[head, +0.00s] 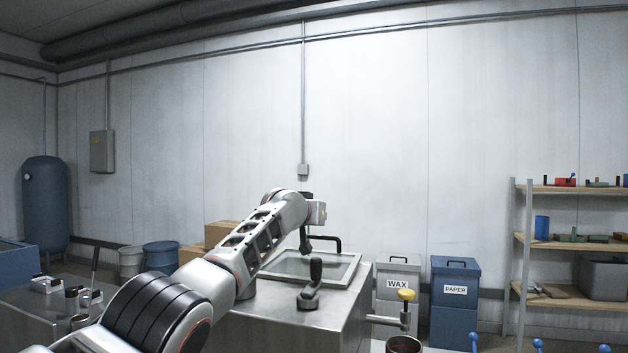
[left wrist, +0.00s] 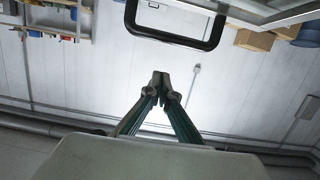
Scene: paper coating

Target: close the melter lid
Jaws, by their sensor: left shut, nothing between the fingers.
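The melter (head: 290,308) is a steel box in the middle of the head view. Its lid (head: 352,266), a pale frame around a glassy panel, lies flat or nearly flat on top; I cannot tell if it is fully seated. A black bar handle (head: 338,241) shows at the lid's far side; it also shows large in the left wrist view (left wrist: 172,40). My right gripper is not in view.
A yellow-knobbed valve (head: 406,295) sticks out right. WAX (head: 397,263) and PAPER (head: 455,268) bins stand behind it. Shelves (head: 580,238) are at right, cardboard boxes (head: 222,232) behind my left arm.

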